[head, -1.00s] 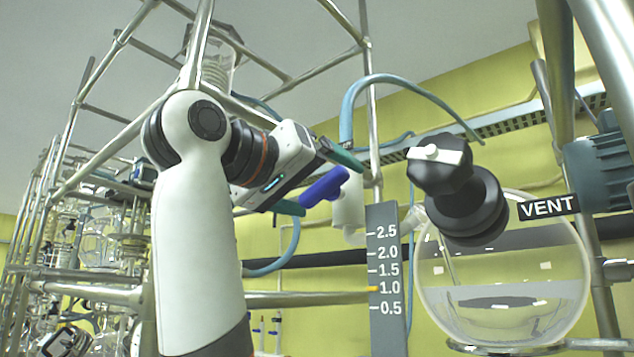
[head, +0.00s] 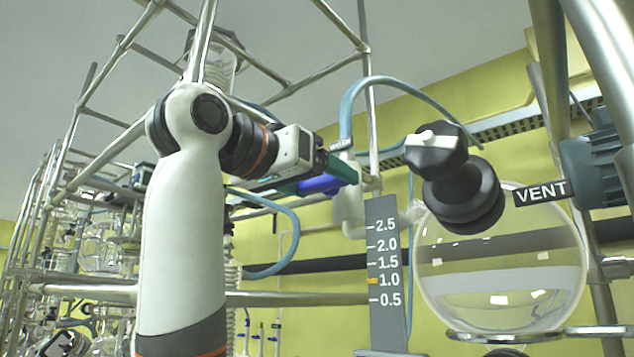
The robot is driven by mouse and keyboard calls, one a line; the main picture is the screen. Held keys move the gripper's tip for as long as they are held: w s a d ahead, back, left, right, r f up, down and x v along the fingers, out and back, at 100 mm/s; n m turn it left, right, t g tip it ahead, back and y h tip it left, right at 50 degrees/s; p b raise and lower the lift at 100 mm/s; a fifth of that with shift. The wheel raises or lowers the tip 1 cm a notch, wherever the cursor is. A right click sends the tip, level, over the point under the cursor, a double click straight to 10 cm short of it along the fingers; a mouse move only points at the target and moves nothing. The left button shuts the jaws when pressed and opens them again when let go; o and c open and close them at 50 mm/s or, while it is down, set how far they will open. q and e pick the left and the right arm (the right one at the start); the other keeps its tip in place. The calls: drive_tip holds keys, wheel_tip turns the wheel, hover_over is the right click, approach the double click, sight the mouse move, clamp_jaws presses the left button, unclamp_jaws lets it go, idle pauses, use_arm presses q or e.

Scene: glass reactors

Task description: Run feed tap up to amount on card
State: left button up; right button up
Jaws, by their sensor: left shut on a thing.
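My left gripper (head: 334,175) is shut on the blue tap handle (head: 318,185), which lies about level between its green fingers. The handle sits by a pale valve body (head: 348,208) under a curved blue hose. A grey scale board (head: 384,330) reads 0.5 to 2.5, with an orange mark (head: 373,281) at about 1.0. The round glass flask (head: 500,262) stands right of the board. Liquid seems to lie low in it, but its level against the scale is unclear. My right gripper is out of view.
A black valve with a white-topped knob (head: 436,152) sits in front of the flask, beside a VENT label (head: 541,192). Metal frame pipes (head: 372,110) and blue hoses (head: 283,235) surround the handle. More glassware (head: 95,250) stands at far left.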

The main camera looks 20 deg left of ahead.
use_arm(q)
drive_tip(key=o, duration=1)
drive_tip(key=shift+s, duration=0.1)
drive_tip(key=shift+s+a+b, duration=0.15)
drive_tip(key=shift+s+b, duration=0.05)
drive_tip(key=shift+b, duration=0.1)
drive_tip(key=b+v, duration=0.5)
drive_tip(key=v, duration=0.6)
drive_tip(key=shift+s+r, duration=0.1)
drive_tip(key=shift+s, duration=0.15)
